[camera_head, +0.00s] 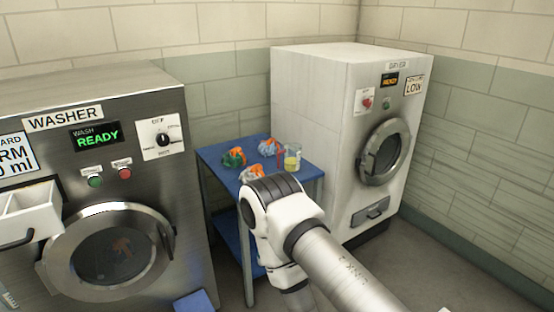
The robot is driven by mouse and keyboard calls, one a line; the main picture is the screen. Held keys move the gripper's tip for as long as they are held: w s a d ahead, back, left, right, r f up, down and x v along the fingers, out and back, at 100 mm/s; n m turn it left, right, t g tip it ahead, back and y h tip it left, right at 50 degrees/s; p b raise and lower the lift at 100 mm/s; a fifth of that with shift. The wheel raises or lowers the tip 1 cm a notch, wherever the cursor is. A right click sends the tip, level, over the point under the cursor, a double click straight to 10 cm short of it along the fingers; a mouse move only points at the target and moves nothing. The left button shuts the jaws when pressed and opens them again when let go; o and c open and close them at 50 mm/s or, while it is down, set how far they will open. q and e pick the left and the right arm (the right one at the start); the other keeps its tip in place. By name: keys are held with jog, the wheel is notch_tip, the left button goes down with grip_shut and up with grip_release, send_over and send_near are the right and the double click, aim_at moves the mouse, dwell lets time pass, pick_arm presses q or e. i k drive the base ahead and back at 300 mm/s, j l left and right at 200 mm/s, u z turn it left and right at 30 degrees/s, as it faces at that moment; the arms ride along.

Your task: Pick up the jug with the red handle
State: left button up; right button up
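A small clear jug (292,162) with yellowish contents stands on the blue table (216,154), near its back right corner. A reddish edge shows at its left side, which looks like the handle, but it is too small to be sure. My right arm comes in from the lower right, and its white and black links cover the front of the table. My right gripper's fingers are hidden or out of view. My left arm and gripper are not in view.
Several orange, green and blue-white bundles, one of them a green and orange bundle (233,157), lie beside the jug. A steel washer (120,85) reading READY stands left, its drawer (28,215) protruding. A white dryer (320,100) stands right behind the table.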

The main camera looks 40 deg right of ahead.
aim_at(292, 151)
jog(key=i+l, duration=0.15)
jog(key=l, duration=0.25)
jog(key=i+l, duration=0.2)
jog(key=l, duration=0.2)
jog(key=i+l, duration=0.15)
jog(key=l, duration=0.3)
jog(key=i+l, duration=0.2)
jog(key=l, duration=0.2)
jog(key=z, duration=0.05)
